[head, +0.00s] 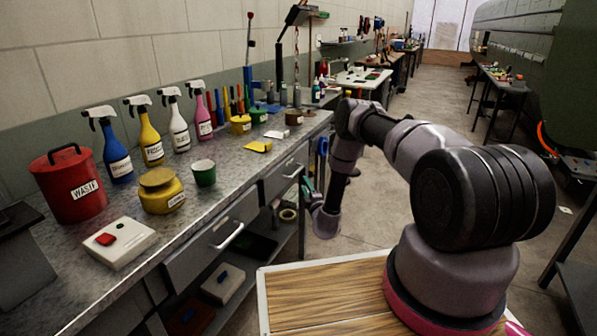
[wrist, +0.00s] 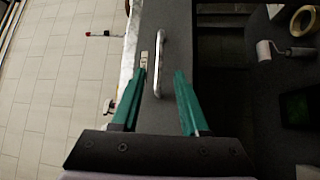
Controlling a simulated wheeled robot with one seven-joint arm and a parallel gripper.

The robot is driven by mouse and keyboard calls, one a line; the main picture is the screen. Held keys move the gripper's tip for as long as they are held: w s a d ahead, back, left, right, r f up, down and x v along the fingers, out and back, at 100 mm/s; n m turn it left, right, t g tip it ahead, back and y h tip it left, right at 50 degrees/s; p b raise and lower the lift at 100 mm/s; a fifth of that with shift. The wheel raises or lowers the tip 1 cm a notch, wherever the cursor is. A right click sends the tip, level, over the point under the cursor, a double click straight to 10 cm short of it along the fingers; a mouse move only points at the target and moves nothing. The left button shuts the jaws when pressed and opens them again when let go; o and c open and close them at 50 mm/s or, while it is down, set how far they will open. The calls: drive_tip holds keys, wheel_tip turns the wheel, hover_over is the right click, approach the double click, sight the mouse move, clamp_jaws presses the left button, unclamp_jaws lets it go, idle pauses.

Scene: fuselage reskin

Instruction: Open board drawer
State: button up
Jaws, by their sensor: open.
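Two grey drawers hang under the workbench. The far drawer (head: 283,174) has a metal bar handle (head: 293,171) and looks closed. The near drawer (head: 212,242) also has a bar handle (head: 229,236) and looks closed. My gripper (head: 309,188) is beside the far drawer's front. In the wrist view, the green fingers of my gripper (wrist: 161,74) are open, with a silver bar handle (wrist: 162,45) between them in the picture. The handle is on a dark drawer front (wrist: 178,25) with a small pale label (wrist: 144,60). I cannot tell whether the fingers touch the handle.
The workbench top (head: 225,185) holds a red WASTE can (head: 70,185), several spray bottles, a yellow tin (head: 160,192) and a green cup (head: 204,173). The lower shelf holds a tape roll (wrist: 301,20) and a small roller (wrist: 264,50). The aisle floor (head: 440,105) is open.

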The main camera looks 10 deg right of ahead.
sight(298, 170)
drive_tip(key=w, duration=0.3)
drive_tip(key=w+a+r, duration=0.1)
drive_tip(key=w, duration=0.5)
drive_tip(key=shift+w+a+r, duration=0.2)
drive_tip(key=shift+w+a, duration=0.1)
drive_tip(key=shift+w, duration=0.05)
clamp_jaws()
idle(0.9)
